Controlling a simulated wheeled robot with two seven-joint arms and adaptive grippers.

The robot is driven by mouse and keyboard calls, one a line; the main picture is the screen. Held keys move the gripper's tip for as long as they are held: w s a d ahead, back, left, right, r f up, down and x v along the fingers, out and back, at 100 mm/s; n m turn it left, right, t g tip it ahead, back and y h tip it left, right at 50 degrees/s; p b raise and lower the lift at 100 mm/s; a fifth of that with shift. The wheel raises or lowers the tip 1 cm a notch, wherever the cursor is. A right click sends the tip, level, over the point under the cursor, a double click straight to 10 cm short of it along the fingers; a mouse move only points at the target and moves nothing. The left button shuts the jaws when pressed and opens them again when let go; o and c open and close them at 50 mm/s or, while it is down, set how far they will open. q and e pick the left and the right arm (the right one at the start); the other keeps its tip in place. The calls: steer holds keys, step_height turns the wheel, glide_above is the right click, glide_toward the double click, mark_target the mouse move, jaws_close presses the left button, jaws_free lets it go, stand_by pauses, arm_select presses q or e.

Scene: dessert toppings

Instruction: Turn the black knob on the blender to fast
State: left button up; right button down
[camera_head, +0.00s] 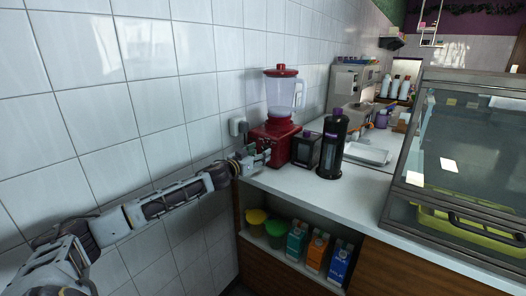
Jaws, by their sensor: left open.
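The blender (283,97) stands on the counter against the tiled wall, with a red base (272,138), a clear jug and a red lid. My left gripper (264,158) is at the front of the red base, near its lower part. It is open, and its fingers are close to the base; I cannot tell whether they touch it. The black knob is not distinguishable; the gripper covers part of the base front. My right gripper is not in view.
A black box-like container (305,150) and a tall dark bottle-shaped dispenser (332,145) stand just right of the blender. A white tray (367,153) lies behind them. A glass display case (465,150) fills the right. Cartons (317,251) stand on the shelf below.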

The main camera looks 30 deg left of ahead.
mark_target(264, 149)
arm_select(q)
steer(key=shift+w+d, duration=0.1)
steer(key=shift+w, duration=1.4)
steer(key=shift+c, duration=0.3)
steer(key=c, duration=0.9)
